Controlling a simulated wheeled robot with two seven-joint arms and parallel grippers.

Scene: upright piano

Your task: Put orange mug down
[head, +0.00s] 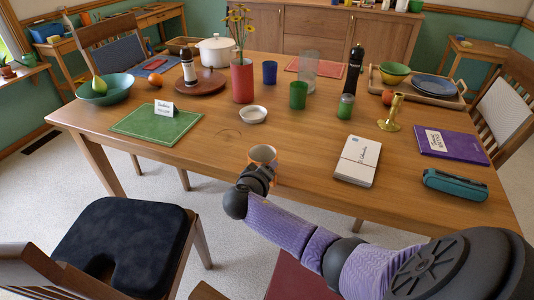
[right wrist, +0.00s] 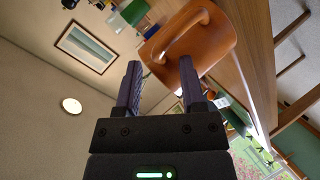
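The orange mug (head: 262,155) is upright in the head view, at the near edge of the table (head: 210,150). Its rim faces up, and its lower part is partly hidden by my right gripper (head: 260,180). In the right wrist view the mug (right wrist: 208,62) is at the fingertips of my right gripper (right wrist: 162,72), with its handle (right wrist: 182,32) showing. The fingers are spread apart with part of the mug between them, and I take them to be shut on it. A gap under the mug is not clearly visible. My left gripper is not in view.
A green placemat (head: 157,123) is to the left. Bare wood lies around the mug. A dark-cushioned chair (head: 120,245) stands in front.

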